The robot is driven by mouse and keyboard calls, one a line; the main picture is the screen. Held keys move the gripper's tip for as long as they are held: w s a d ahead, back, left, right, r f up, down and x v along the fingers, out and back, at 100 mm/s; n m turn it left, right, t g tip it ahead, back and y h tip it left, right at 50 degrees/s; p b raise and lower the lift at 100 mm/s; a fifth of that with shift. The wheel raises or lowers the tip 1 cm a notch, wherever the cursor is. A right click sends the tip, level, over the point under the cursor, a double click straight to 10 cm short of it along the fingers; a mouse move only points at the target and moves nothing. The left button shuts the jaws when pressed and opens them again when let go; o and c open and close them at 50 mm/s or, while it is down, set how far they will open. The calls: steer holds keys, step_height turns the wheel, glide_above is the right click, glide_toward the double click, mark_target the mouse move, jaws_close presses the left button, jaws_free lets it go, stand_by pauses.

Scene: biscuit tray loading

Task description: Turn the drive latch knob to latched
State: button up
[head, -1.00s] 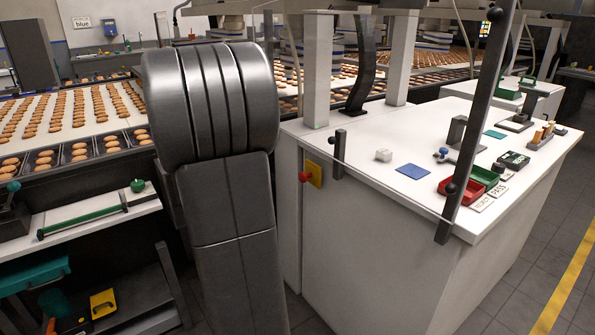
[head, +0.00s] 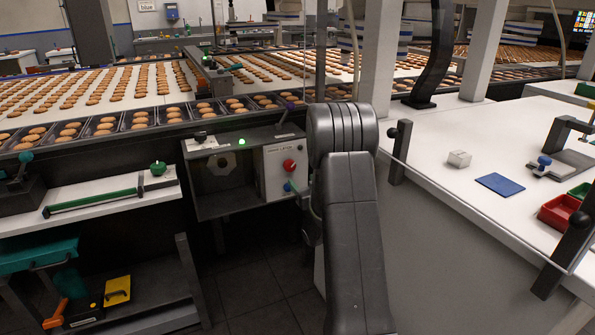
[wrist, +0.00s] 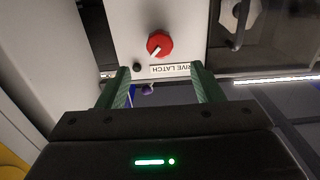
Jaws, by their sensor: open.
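The drive latch knob is a red round knob (head: 289,165) on a light panel (head: 270,180) below the conveyor in the head view. The red knob also shows in the wrist view (wrist: 160,44), with a white pointer mark slanting down-left in that picture. An upside-down label (wrist: 171,70) reading "…RIVE LATCH" and a small dark round lamp (wrist: 137,67) are beside it. My gripper (wrist: 161,66) is open, its two green fingers apart, with nothing held. The knob appears beyond the fingertips, roughly centred between them, not touched. In the head view my arm hides most of the gripper.
A blue round part (head: 289,187) is below the red knob. A green lamp (head: 241,142) glows on the box top. The white worktable (head: 440,160) with a post (head: 399,150) is close on the right. A shelf (head: 110,205) with a green bar is at left.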

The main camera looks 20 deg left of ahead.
mark_target(291, 168)
steer(key=x, duration=0.9)
steer(key=shift+w+a, duration=0.1)
steer(key=c, duration=1)
